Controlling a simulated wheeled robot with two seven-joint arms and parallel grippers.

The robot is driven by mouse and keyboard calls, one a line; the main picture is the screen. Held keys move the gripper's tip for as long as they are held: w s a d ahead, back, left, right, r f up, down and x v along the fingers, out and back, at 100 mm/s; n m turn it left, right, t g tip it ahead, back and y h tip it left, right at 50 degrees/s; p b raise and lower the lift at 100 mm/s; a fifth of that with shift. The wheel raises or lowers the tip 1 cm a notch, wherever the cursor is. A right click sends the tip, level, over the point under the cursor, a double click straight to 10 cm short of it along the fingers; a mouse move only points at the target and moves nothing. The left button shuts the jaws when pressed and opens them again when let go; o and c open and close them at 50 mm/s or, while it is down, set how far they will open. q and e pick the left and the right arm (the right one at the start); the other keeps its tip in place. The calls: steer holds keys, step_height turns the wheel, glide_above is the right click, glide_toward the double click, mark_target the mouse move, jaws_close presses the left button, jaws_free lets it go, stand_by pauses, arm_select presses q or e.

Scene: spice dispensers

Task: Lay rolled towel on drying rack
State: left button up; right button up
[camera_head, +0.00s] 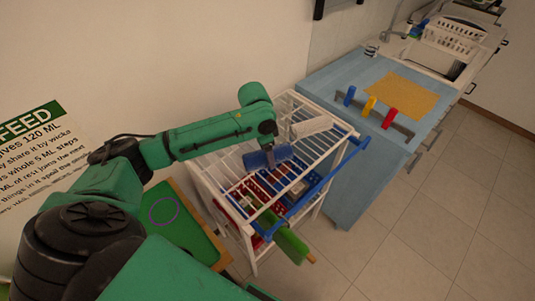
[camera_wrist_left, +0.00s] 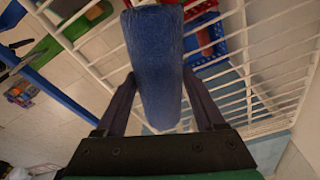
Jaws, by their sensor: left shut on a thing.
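A blue rolled towel (camera_head: 256,160) is in my left gripper (camera_head: 268,143), over the top of the white drying rack (camera_head: 232,163). In the left wrist view the towel (camera_wrist_left: 155,45) lies lengthwise between the two dark fingers of the left gripper (camera_wrist_left: 158,85), which are shut on it. The rack's white bars (camera_wrist_left: 265,75) pass behind the towel there. I cannot tell whether the towel touches the bars. My right gripper is not in view.
A white roll-like thing (camera_head: 311,127) lies on the rack's far right part. Red and blue bins (camera_head: 297,190) sit below the bars. A green thing (camera_head: 290,243) sticks out at the front. A blue counter (camera_head: 350,180) stands to the right; open floor (camera_head: 420,240) lies in front.

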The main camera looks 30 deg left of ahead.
mark_target(262, 154)
arm_select(q)
steer(key=shift+s+d+f, duration=0.1)
steer(key=shift+f, duration=0.4)
steer(key=o, duration=1.5)
steer(key=shift+f, duration=0.1)
steer(key=shift+r, duration=0.3)
steer(key=r, duration=0.3)
steer(key=s+r, duration=0.1)
steer(key=r, duration=0.3)
steer(key=a+r+b, duration=0.1)
steer(key=r, duration=0.3)
steer(key=shift+s+a+r, duration=0.1)
steer(key=shift+s+r, duration=0.1)
steer(key=shift+r, duration=0.05)
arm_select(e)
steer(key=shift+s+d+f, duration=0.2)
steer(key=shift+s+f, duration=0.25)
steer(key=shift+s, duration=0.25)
